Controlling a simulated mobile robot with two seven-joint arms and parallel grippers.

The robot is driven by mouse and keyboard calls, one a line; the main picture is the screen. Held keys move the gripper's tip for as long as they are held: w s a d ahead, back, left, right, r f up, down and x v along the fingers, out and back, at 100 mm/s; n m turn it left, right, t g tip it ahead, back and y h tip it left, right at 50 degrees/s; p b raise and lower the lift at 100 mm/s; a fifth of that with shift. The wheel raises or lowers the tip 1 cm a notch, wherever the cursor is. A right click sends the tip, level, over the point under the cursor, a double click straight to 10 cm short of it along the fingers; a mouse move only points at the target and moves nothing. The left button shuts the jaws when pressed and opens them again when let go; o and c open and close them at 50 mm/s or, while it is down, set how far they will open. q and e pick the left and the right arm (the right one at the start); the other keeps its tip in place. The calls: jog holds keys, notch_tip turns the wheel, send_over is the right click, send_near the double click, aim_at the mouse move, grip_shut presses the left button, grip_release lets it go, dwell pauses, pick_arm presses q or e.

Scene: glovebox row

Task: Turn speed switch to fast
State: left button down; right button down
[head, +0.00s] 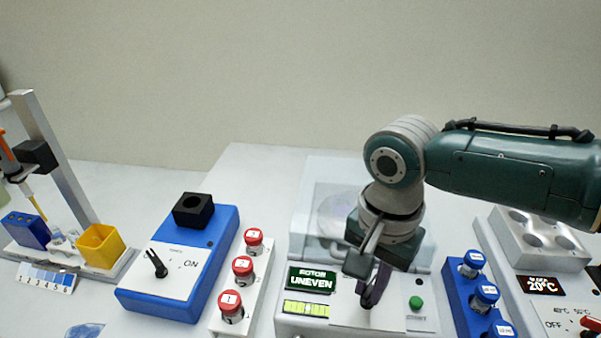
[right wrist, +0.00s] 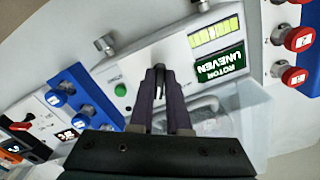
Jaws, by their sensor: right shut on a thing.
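The centrifuge (head: 400,322) has a white front panel, a clear lid, a green button (head: 416,303) and a dark display (head: 311,280) reading "ROTOR UNEVEN". My right gripper (head: 366,294) reaches down from above to this panel, between the display and the button. In the right wrist view its two dark fingers (right wrist: 160,78) are closed on a thin dark lever (right wrist: 160,89), seemingly the speed switch. The fingers cover most of it, and its labels and exact setting cannot be read. My left gripper is not in view.
To the left stand a rack of red-capped tubes (head: 217,322) and a blue device (head: 223,240) with a black switch by "ON". To the right are a blue rack (head: 456,298) of blue-capped tubes and a heating block (head: 560,257). A pipette stand (head: 60,165) is far left.

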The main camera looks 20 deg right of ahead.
aim_at(369, 291)
dwell(0.4)
jog(key=c, duration=0.9)
grip_release()
notch_tip(369, 291, up, 10)
jog(key=shift+p, duration=0.9)
